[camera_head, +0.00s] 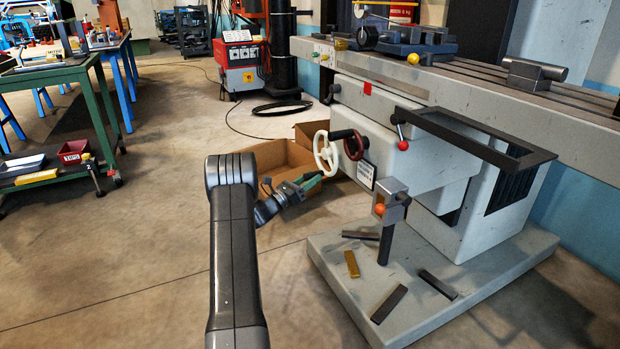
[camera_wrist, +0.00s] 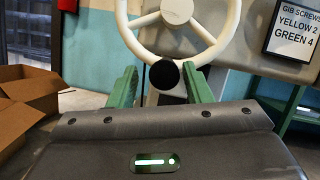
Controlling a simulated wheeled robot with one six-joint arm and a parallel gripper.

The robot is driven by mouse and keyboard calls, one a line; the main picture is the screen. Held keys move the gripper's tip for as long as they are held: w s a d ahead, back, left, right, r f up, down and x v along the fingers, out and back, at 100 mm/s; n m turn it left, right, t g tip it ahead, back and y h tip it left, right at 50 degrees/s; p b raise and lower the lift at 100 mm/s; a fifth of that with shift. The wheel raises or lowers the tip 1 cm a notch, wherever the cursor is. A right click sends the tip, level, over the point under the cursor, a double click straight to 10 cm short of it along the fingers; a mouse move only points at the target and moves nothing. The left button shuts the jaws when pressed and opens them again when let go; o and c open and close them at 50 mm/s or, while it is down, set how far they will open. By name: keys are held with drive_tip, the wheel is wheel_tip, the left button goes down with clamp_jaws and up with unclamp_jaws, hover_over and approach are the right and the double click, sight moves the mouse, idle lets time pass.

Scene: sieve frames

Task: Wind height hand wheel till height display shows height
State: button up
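A white spoked hand wheel (camera_head: 318,150) is on the grey machine; its hub (camera_wrist: 177,10) and lower rim fill the top of the wrist view. A round black knob (camera_wrist: 165,74) shows at the wheel's lower rim, between my green fingers. My gripper (camera_head: 314,182) is just below and left of the wheel. In the wrist view my gripper (camera_wrist: 161,80) is open, with gaps on both sides of the knob. A dark red wheel (camera_head: 354,146) and a black handle (camera_head: 342,134) are beside the white wheel. I cannot make out a height display.
A plate reading "GIB SCREWS YELLOW 2 GREEN 4" (camera_wrist: 296,30) is right of the wheel. An open cardboard box (camera_head: 285,158) stands behind my gripper. A post with an orange ball (camera_head: 380,210) and several loose bars are on the machine's base (camera_head: 440,320).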

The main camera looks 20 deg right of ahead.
drive_tip(key=shift+r, duration=0.3)
drive_tip(key=shift+a, duration=0.15)
drive_tip(key=p+v, duration=0.3)
drive_tip(key=v, duration=1)
drive_tip(key=shift+a+f, duration=0.2)
drive_tip(key=shift+f, duration=0.05)
drive_tip(key=b+x, duration=0.3)
drive_tip(key=x, duration=1.1)
drive_tip(key=shift+s+r, duration=0.15)
drive_tip(key=shift+r, duration=0.05)
